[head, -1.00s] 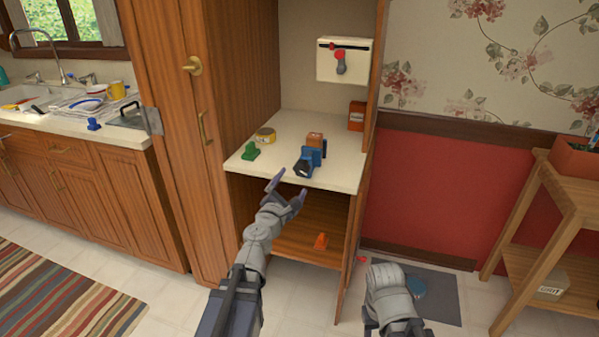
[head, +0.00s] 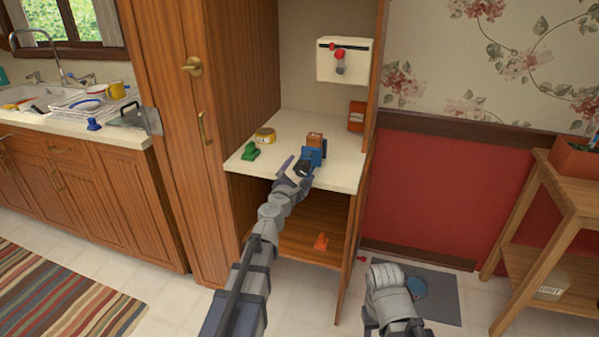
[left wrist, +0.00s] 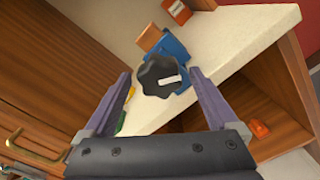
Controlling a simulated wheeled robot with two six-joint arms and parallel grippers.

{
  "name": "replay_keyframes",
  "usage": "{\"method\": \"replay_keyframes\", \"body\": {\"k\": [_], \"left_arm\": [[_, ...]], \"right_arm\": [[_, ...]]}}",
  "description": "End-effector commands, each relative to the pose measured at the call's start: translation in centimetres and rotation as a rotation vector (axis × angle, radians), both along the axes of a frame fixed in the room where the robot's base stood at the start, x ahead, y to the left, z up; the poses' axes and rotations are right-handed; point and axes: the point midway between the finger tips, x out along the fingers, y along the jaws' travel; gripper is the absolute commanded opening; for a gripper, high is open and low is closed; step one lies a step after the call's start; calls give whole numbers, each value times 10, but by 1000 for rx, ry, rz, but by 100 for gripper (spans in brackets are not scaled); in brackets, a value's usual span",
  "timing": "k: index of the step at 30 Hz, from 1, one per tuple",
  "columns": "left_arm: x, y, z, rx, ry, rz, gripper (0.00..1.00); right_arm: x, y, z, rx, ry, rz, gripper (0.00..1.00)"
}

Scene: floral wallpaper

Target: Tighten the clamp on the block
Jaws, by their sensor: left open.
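The blue clamp (head: 318,152) stands on the white counter of the cabinet niche, with the brown block (head: 315,139) at its top. In the left wrist view the clamp's black lobed knob (left wrist: 160,78) with a white mark faces me, in front of the blue body (left wrist: 178,50) and the block (left wrist: 149,37). My left gripper (head: 294,168) is open, its two fingers on either side of the knob in the wrist view; I cannot tell whether they touch it. My right arm shows at the bottom of the head view, but its gripper fingers cannot be made out.
A green object (head: 250,151) and a yellow tin (head: 265,135) stand left on the counter (head: 345,172). An orange-brown box (head: 357,116) is at the back right.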

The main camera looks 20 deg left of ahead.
Motion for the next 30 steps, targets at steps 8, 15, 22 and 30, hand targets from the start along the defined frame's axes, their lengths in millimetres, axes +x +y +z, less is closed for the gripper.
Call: {"method": "replay_keyframes", "body": {"k": [8, 15, 22, 30], "left_arm": [[0, 0, 0, 0, 0, 0, 85], [0, 0, 0, 0, 0, 0, 58], [0, 0, 0, 0, 0, 0, 32], [0, 0, 0, 1, 0, -1, 7]], "right_arm": [[0, 0, 0, 0, 0, 0, 50], [0, 0, 0, 0, 0, 0, 50], [0, 0, 0, 0, 0, 0, 50], [0, 0, 0, 0, 0, 0, 50]]}}
